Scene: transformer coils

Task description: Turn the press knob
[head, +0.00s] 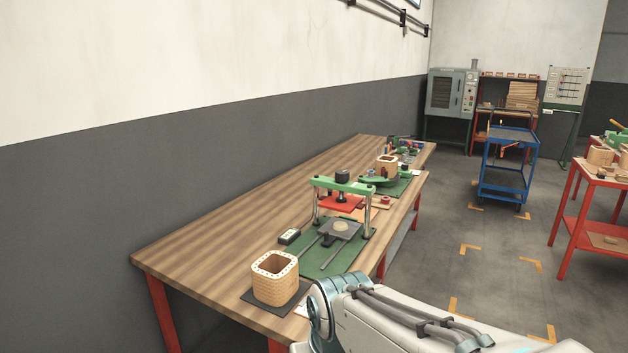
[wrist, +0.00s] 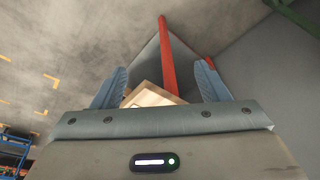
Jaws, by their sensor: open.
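The press (head: 343,188) stands on a green mat (head: 305,262) on the long wooden workbench, in the head view. Its green crossbar rests on two posts. A dark press knob (head: 342,176) sits upright on top of the crossbar. A red plate (head: 341,203) is under the crossbar, and a grey plate with a round tan piece lies in front. My gripper (wrist: 160,84) shows in the wrist view with its two blue-grey fingers wide apart. Nothing is gripped. The press and knob are not in the wrist view. My arm is at the lower right of the head view; the gripper is hidden there.
A square wooden coil former (head: 275,282) stands on a dark mat near the bench's front end. A small dark box (head: 289,237) lies left of the press. A blue cart (head: 508,165) and a red table (head: 597,195) stand right. Floor between is clear.

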